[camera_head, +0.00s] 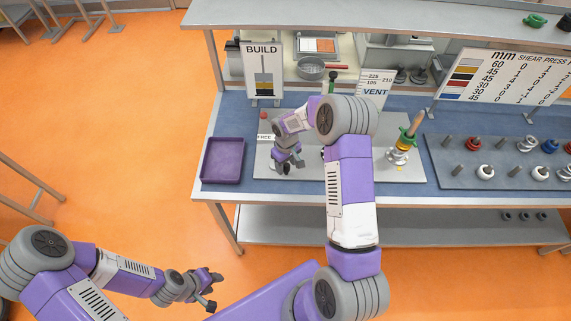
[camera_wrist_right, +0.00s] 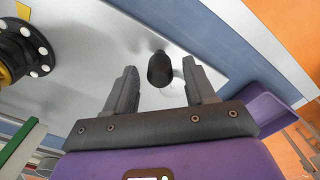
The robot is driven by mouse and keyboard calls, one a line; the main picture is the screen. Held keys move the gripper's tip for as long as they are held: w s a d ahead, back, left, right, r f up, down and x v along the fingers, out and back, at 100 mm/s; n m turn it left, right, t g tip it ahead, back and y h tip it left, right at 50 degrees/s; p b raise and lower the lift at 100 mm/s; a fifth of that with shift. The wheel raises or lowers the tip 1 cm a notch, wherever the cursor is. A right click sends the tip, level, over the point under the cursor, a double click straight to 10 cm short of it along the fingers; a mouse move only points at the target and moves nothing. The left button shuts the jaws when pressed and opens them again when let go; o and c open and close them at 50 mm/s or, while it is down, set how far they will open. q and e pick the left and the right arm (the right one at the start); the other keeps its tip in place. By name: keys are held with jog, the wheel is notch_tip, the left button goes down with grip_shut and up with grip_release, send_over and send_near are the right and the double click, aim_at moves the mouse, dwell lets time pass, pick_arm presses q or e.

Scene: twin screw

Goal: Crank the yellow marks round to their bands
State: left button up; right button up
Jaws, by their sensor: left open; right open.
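My right gripper (camera_head: 288,165) is open and empty above the left part of the grey metal plate (camera_head: 268,172). In the right wrist view a dark rounded knob (camera_wrist_right: 160,69) lies between and beyond the open fingers (camera_wrist_right: 158,88); I cannot tell its height. A black round part with white dots (camera_wrist_right: 28,48) and a yellow piece shows at that view's left edge. In the head view an upright device (camera_head: 402,148) with green, yellow and white parts and a wooden handle stands on the plate's right. My right arm hides the plate's middle. My left gripper (camera_head: 212,285) is open and empty, away from the bench.
A purple tray (camera_head: 205,160) is left of the plate. The BUILD sign (camera_head: 263,54), VENT sign (camera_head: 374,92) and a shear press chart (camera_head: 500,75) stand behind. A rack of pegs with rings (camera_head: 437,180) is at right. Open floor lies left of the bench.

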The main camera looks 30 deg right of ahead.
jog(key=shift+f, duration=0.55)
jog(key=shift+s+f, duration=0.15)
jog(key=shift+f, duration=0.1)
grip_shut()
